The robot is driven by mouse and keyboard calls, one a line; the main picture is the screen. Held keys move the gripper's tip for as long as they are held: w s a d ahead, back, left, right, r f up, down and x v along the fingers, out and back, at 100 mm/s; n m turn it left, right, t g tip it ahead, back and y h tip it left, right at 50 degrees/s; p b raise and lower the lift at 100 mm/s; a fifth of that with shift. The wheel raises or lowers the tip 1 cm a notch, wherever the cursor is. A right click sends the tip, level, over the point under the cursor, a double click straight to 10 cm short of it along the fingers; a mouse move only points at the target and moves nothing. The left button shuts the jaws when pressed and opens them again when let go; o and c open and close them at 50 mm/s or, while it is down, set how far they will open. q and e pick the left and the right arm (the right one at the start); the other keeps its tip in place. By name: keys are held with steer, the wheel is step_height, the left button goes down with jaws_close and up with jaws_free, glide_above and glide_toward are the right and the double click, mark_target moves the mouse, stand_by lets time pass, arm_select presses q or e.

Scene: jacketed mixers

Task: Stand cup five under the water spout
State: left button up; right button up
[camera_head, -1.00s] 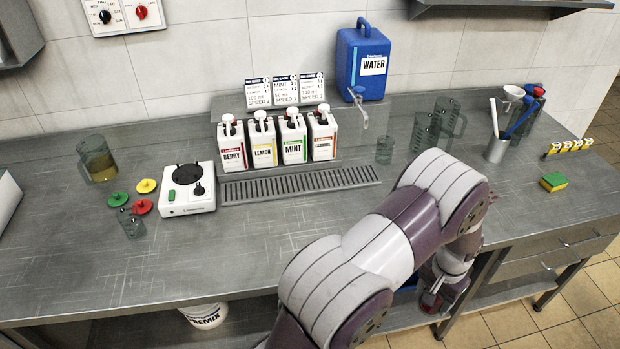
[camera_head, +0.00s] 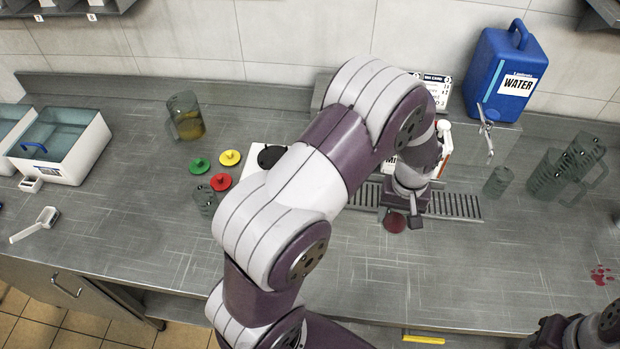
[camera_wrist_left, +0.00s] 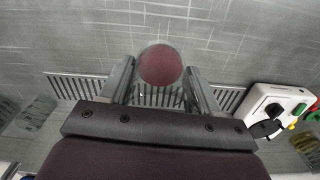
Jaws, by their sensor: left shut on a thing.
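My left gripper (camera_head: 405,212) is over the counter in front of the drain grate (camera_head: 460,206). It is shut on a small clear cup with a dark red content (camera_head: 394,222). In the left wrist view the cup (camera_wrist_left: 160,65) sits between the two fingers, with the grate beyond. The blue water container (camera_head: 507,75) stands at the back right, its spout (camera_head: 486,122) at the front. Another small clear cup (camera_head: 497,182) stands on the counter near the spout. I cannot read any cup number.
Clear jugs (camera_head: 580,158) stand at the right. A white scale-like device (camera_wrist_left: 275,110), lids (camera_head: 221,182), another small cup (camera_head: 204,200) and a jug of yellow liquid (camera_head: 185,116) are at the left. My arm hides most syrup bottles. A red mark (camera_head: 602,275) is on the open counter.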

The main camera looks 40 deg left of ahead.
arm_select(q)
steer(key=shift+s+a+n, duration=0.1)
steer(key=shift+a+n, duration=0.05)
steer(key=shift+n, duration=0.15)
steer(key=shift+s+a, duration=0.1)
steer(key=shift+a, duration=0.05)
steer(key=a+f+p, duration=0.1)
steer(key=a+f, duration=0.1)
steer(key=a, duration=0.1)
steer(key=a+f+p, duration=0.1)
steer(key=a+f, duration=0.1)
steer(key=a, duration=0.2)
steer(key=a+f+p, duration=0.1)
steer(key=a+f, duration=0.1)
steer(key=a, duration=0.2)
steer(key=shift+s+f, duration=0.25)
steer(key=shift+f, duration=0.15)
step_height(320, 180, down, 4)
steer(key=shift+s+r+p, duration=0.1)
steer(key=shift+r+p, duration=0.05)
steer(key=shift+p, duration=0.3)
steer(key=shift+f, duration=0.35)
steer(key=o, duration=1)
steer(key=shift+o, duration=0.2)
